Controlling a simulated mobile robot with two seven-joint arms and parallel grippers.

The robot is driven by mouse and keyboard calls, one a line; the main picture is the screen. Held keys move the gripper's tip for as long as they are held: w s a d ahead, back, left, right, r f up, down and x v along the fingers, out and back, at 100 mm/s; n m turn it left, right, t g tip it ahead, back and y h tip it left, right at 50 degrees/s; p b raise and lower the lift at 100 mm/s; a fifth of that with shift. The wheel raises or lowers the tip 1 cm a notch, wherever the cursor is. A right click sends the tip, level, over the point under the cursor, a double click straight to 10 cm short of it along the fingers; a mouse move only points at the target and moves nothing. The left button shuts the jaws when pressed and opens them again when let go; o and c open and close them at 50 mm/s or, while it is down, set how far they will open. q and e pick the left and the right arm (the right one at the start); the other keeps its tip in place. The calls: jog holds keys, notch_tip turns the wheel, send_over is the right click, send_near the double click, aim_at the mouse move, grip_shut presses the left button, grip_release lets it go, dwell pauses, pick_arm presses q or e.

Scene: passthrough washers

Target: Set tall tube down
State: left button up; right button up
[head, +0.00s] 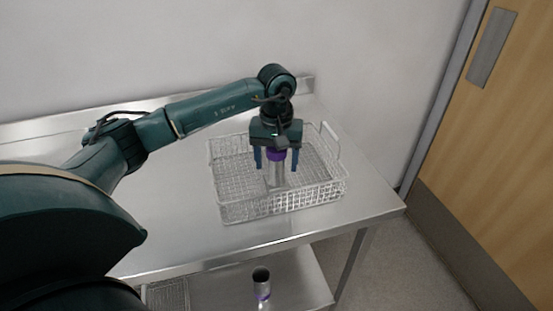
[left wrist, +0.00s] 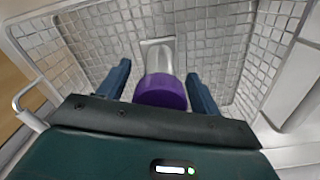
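The tall tube (head: 278,174) is grey with a purple top and stands about upright inside the wire basket (head: 245,214). In the left wrist view its purple top (left wrist: 160,91) is nearest and its grey body runs down to the mesh. My left gripper (head: 277,165) is above the basket, pointing down, with one blue finger on each side of the tube. In the left wrist view my left gripper (left wrist: 160,88) shows gaps between both fingers and the tube, so it is open. The tube's foot is partly hidden by the basket wires. My right gripper is not seen.
The basket stands on a steel table (head: 180,220) near its right end, with handles rising at its ends. A wooden door (head: 520,130) is at the right.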

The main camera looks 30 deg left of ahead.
pick_arm(q)
jog(key=shift+r, duration=0.15)
notch_tip(320, 180, up, 12)
jog(key=shift+r+b, duration=0.1)
jog(key=shift+b, duration=0.55)
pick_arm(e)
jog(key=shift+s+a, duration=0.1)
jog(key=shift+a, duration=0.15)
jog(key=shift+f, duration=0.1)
